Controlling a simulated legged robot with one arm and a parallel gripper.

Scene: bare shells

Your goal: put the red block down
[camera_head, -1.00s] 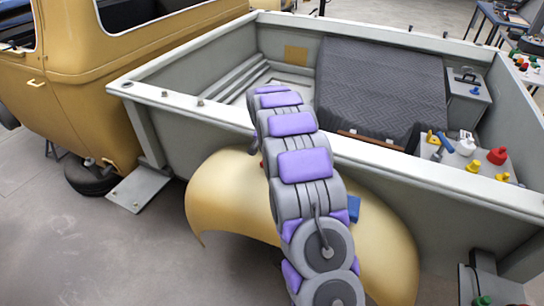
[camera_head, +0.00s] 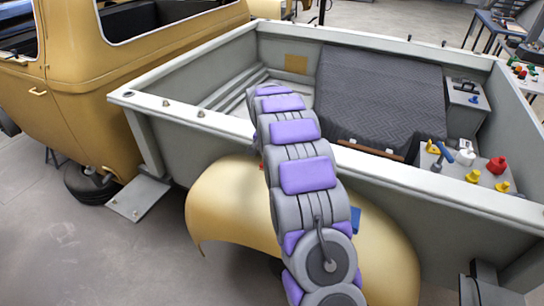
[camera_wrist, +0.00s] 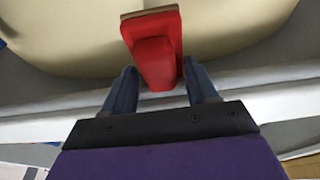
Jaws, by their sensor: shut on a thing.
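The red block (camera_wrist: 155,55) sits between the fingers of my gripper (camera_wrist: 163,78) in the wrist view, its wide end reaching past the fingertips. A thin tan strip edges its far end. My gripper is shut on it. Behind the block is the pale yellow fender (camera_wrist: 80,40); I cannot tell whether they touch. In the head view a small bit of red (camera_head: 262,166) shows left of my arm, at the top edge of the fender (camera_head: 220,195).
A grey truck bed wall with a pale rim (camera_head: 420,192) runs behind the fender. A dark quilted cover (camera_head: 380,95) fills part of the bed. Yellow, white and red pieces stand on a grey surface at right.

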